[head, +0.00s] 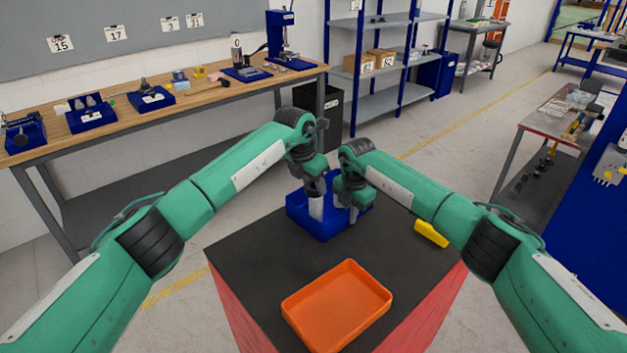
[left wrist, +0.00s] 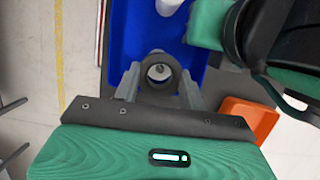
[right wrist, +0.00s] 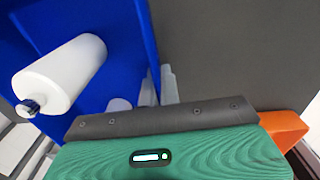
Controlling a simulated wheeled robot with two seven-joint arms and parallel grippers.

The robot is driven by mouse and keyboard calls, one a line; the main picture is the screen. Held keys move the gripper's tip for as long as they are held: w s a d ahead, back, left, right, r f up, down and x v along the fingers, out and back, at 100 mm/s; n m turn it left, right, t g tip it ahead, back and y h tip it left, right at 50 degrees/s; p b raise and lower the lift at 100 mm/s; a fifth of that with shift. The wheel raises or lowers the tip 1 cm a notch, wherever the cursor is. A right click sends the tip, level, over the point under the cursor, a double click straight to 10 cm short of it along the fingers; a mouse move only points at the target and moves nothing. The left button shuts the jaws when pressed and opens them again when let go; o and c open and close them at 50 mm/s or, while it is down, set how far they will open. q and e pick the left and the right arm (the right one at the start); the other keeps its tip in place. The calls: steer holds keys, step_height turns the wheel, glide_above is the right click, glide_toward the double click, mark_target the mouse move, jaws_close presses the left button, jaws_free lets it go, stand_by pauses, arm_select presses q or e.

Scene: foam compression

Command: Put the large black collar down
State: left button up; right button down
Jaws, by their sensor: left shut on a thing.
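The large black collar (left wrist: 158,74) is a dark ring held between the fingers of my left gripper (left wrist: 160,88) in the left wrist view, over the blue bin (left wrist: 122,45). In the head view my left gripper (head: 316,208) reaches down into the blue bin (head: 317,230), and the collar is hard to make out there. My right gripper (right wrist: 160,88) has its fingers close together at the bin's wall (right wrist: 148,45), seemingly one on each side of it. A white cylinder (right wrist: 62,75) with a small dark end lies in the bin.
An orange tray (head: 337,305) sits at the front of the black tabletop (head: 250,255). A yellow block (head: 431,233) lies at the right. The tabletop left of the tray is clear. A wooden workbench (head: 180,100) stands behind at the left.

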arm_select(q)
steer(key=shift+f, duration=0.15)
steer(key=o, duration=1)
steer(key=v, duration=1.3)
steer(key=shift+d, duration=0.15)
steer(key=shift+w, duration=0.1)
arm_select(e)
steer(key=c, duration=1.6)
jaws_free()
steer(key=shift+o, duration=0.2)
